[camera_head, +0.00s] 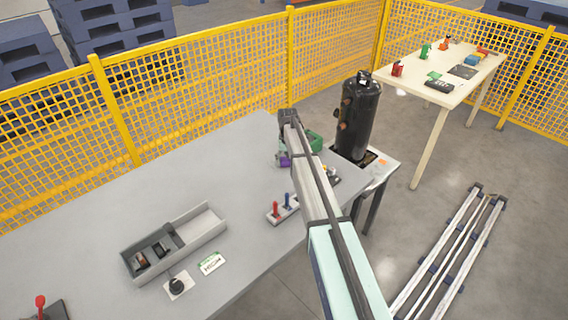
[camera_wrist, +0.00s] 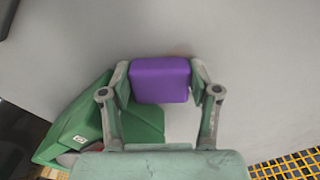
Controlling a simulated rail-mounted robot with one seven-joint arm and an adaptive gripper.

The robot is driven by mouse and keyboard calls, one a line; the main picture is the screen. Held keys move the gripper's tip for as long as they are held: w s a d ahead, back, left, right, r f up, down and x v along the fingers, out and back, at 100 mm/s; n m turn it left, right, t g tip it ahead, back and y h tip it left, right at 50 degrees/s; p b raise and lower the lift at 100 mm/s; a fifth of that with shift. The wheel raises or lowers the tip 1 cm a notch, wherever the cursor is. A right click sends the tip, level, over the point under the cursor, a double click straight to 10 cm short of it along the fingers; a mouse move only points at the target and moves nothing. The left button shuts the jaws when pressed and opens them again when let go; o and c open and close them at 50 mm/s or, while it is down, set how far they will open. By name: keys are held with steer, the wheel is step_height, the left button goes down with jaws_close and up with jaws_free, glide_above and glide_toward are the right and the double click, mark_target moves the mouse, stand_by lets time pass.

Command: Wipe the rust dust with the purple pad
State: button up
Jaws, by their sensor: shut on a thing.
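The purple pad (camera_wrist: 160,80) is a small block held between the two fingers of my gripper (camera_wrist: 161,88) in the wrist view. My gripper is shut on it from both sides. In the head view only a small part of the purple pad (camera_head: 284,160) shows beside my arm, over the far part of the grey table (camera_head: 165,175). A faint reddish tint shows on the grey surface just above the pad in the wrist view; I cannot tell clearly whether it is rust dust. I cannot tell whether the pad touches the surface.
A green object (camera_wrist: 85,125) lies close beside my left finger. A black compressor (camera_head: 358,115) stands beyond the table's right edge. A grey tray (camera_head: 205,222), a block with red and blue handles (camera_head: 283,210) and a knob (camera_head: 177,285) are on the table.

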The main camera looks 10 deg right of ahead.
mark_target(274, 174)
steer(key=shift+w+d+r, duration=0.1)
steer(key=shift+w+d, duration=0.1)
steer(key=shift+d, duration=0.05)
steer(key=shift+s+a, duration=0.6)
steer(key=shift+a, duration=0.25)
steer(key=shift+s+a+f, duration=0.1)
steer(key=shift+s+a, duration=0.4)
steer(key=shift+a, duration=0.35)
steer(key=shift+s+a+f, duration=0.1)
steer(key=shift+s+a, duration=0.45)
steer(key=shift+a, duration=0.35)
steer(key=shift+s+a+f, duration=0.1)
steer(key=shift+s+a, duration=0.4)
steer(key=shift+a, duration=0.35)
steer(key=shift+r, duration=0.15)
steer(key=shift+r+p, duration=1.1)
steer(key=shift+r, duration=1.85)
steer(key=shift+r+p, duration=0.65)
steer(key=shift+r, duration=0.85)
